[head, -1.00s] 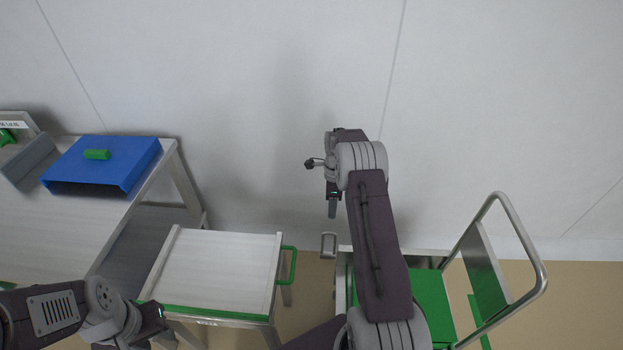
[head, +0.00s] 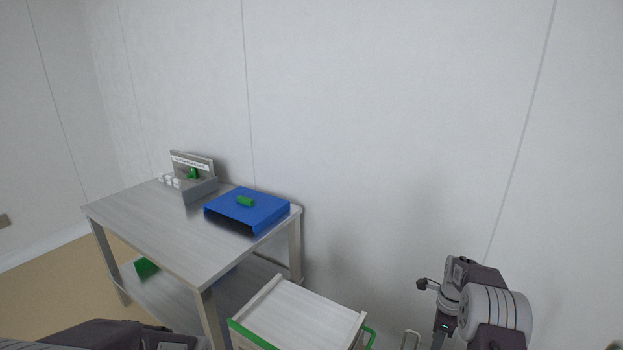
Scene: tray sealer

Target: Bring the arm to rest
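My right arm comes up at the lower right of the head view, with its wrist bent over. My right gripper (head: 438,340) hangs down there, near the bottom edge, seen side-on. I see nothing held in it, but I cannot tell whether its fingers are open or shut. It is to the right of the small white-topped table and apart from it. Part of my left arm (head: 100,336) shows along the bottom left edge. Its gripper is cut off by the frame.
A metal workbench (head: 150,232) stands at the left with a blue cover (head: 262,213) with a green handle (head: 245,201) and a grey holder (head: 200,188). A small white-topped table (head: 300,313) with green handles stands in front. The wall behind is bare.

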